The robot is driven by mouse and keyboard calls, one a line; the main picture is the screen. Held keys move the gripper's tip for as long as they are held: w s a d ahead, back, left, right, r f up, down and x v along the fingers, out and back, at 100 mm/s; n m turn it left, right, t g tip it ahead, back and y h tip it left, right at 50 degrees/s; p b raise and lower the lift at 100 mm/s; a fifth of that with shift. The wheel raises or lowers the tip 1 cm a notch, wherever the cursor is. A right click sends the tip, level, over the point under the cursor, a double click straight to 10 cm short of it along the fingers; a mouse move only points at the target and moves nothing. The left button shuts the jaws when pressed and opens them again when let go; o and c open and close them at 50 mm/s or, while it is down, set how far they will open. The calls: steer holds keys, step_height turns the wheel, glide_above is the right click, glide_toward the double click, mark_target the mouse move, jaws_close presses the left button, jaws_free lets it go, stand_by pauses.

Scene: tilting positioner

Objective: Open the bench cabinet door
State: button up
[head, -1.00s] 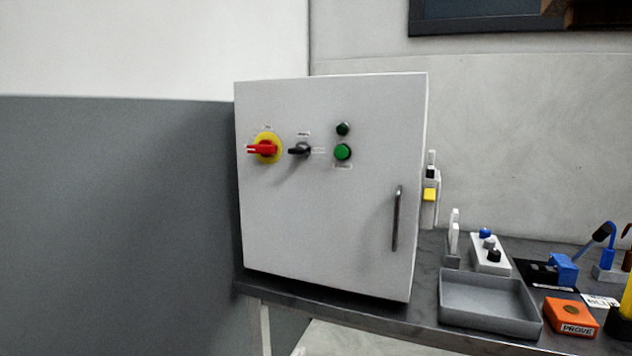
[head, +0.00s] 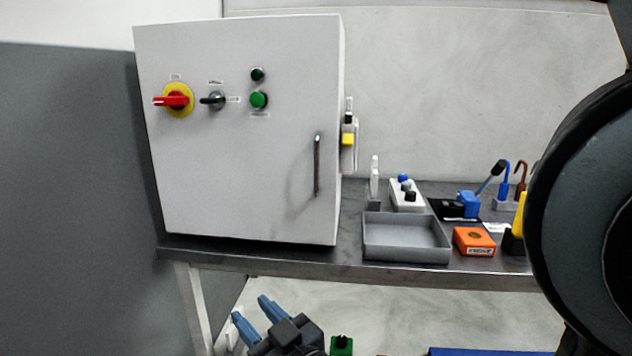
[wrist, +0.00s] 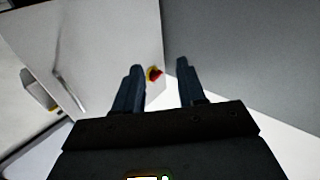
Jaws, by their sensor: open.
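The bench cabinet (head: 230,180) is a white box at the left end of the bench, and its door is shut. A dark vertical bar handle (head: 317,165) is on the right side of the door. A red rotary switch on a yellow disc (head: 175,100) is at the upper left. My gripper (head: 255,314) shows blue fingers at the bottom of the head view, below the bench top and apart from the cabinet. In the wrist view my gripper (wrist: 159,66) is open and empty. The door handle (wrist: 58,78) appears at left there, the red switch (wrist: 155,74) between the fingers.
A grey tray (head: 405,240), an orange box (head: 474,241) and small tools stand on the bench (head: 300,254) right of the cabinet. A grey wall panel (head: 70,180) is at left. My dark arm link covers the right edge.

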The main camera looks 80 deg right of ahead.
steer(key=d+r+m+g+h+b, duration=0.1)
steer(key=d+r+m+g+h, duration=0.4)
steer(key=d, duration=0.8)
steer(key=m+g+h, duration=0.4)
steer(key=h, duration=0.2)
glide_toward(317, 161)
steer(key=d+r, duration=0.2)
steer(key=d, duration=0.1)
steer(key=x, duration=0.2)
steer(key=p+x, duration=0.1)
steer(key=x, duration=0.1)
steer(key=p+x, duration=0.1)
steer(key=x, duration=0.1)
steer(key=shift+w+f, duration=0.2)
steer(key=shift+w, duration=0.1)
steer(key=shift+w+d+r+p, duration=0.15)
steer(key=shift+w+d+p, duration=0.1)
steer(key=shift+d+p, duration=0.3)
steer(key=shift+c, duration=0.2)
jaws_close()
